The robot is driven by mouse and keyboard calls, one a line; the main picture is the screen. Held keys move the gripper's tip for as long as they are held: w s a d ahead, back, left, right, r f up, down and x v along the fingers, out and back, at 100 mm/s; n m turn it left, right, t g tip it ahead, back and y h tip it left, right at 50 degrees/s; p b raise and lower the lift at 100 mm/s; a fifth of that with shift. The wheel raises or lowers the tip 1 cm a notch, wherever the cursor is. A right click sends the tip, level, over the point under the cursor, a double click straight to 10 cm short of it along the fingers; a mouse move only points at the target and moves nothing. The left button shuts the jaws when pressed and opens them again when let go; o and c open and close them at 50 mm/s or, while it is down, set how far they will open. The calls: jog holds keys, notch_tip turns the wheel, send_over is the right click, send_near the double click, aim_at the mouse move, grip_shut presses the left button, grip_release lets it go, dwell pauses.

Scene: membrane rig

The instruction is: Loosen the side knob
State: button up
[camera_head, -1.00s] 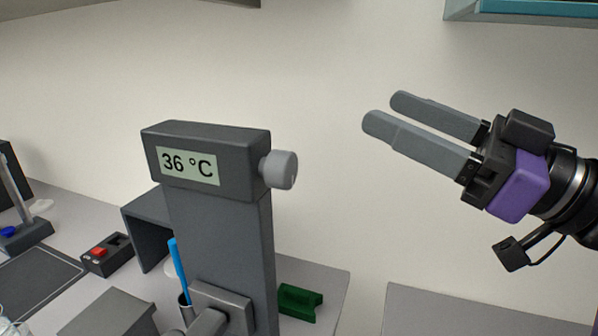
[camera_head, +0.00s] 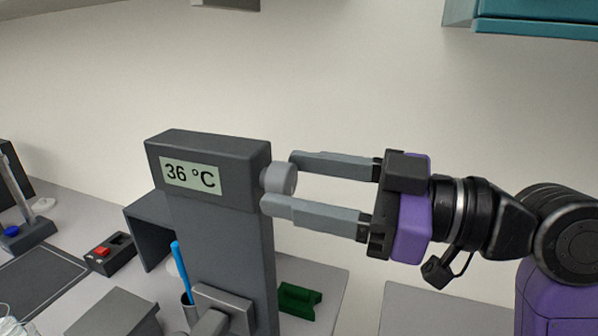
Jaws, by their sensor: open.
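The side knob (camera_head: 281,178) is a light grey round knob on the right side of a dark grey column head with a display reading 36 °C (camera_head: 191,175). My gripper (camera_head: 279,181) comes in from the right, roughly level. Its two grey fingers are open, and their tips are at the knob. One tip shows just above and to the right of it, the other just below and in front. I cannot tell whether either finger touches the knob.
A teal-edged cabinet (camera_head: 540,22) hangs at the upper right. Below, a blue pen (camera_head: 180,270) stands in a holder, with a green block (camera_head: 299,300) to the right of the column. A small box with a red button (camera_head: 103,253) sits left. The wall behind is bare.

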jog(key=shift+a, duration=0.2)
jog(key=shift+c, duration=0.2)
grip_shut()
